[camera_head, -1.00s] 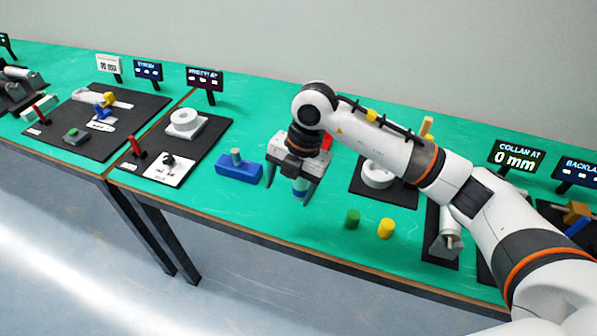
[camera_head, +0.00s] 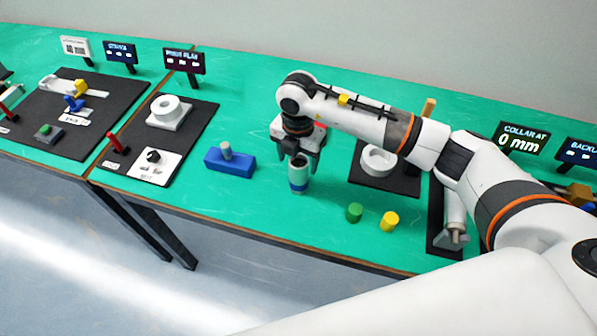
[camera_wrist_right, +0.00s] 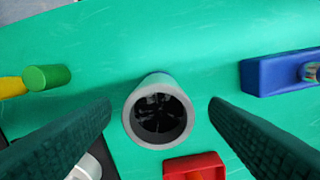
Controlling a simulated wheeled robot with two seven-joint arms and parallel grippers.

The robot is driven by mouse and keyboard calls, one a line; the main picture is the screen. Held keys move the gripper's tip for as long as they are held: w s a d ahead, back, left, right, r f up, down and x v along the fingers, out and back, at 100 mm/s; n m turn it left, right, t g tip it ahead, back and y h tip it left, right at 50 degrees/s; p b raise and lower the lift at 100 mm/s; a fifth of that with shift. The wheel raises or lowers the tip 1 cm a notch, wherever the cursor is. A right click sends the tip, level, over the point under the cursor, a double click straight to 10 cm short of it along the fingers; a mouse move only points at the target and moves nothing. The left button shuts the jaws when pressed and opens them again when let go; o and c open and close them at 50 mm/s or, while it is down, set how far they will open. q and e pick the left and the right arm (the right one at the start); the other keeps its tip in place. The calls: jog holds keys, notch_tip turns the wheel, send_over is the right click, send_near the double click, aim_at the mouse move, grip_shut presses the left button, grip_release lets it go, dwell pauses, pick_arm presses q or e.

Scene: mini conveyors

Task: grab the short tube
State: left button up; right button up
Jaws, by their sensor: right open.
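The short tube (camera_head: 298,180), grey with a blue band, stands upright on the green table. In the right wrist view its round open end (camera_wrist_right: 158,112) faces the camera, with a dark hollow inside. My right gripper (camera_head: 298,160) is open, just over the tube's top in the head view. In the wrist view its two dark fingers lie left and right of the tube, with a gap on each side. The tube's far side is hidden. My left gripper is not in view.
A blue block with a grey peg (camera_head: 231,161) lies left of the tube. A red block (camera_wrist_right: 194,167) is close by in the wrist view. A white ring (camera_head: 379,160) sits on a black mat.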

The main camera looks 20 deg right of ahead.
aim_at(299, 165)
notch_tip(299, 165, down, 4)
jog(key=shift+r+p, duration=0.2)
jog(key=shift+p, duration=0.45)
jog(key=shift+f, duration=0.4)
jog(key=shift+c, duration=0.3)
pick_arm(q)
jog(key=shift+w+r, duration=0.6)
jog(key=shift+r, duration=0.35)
pick_arm(e)
jog(key=c, duration=1.2)
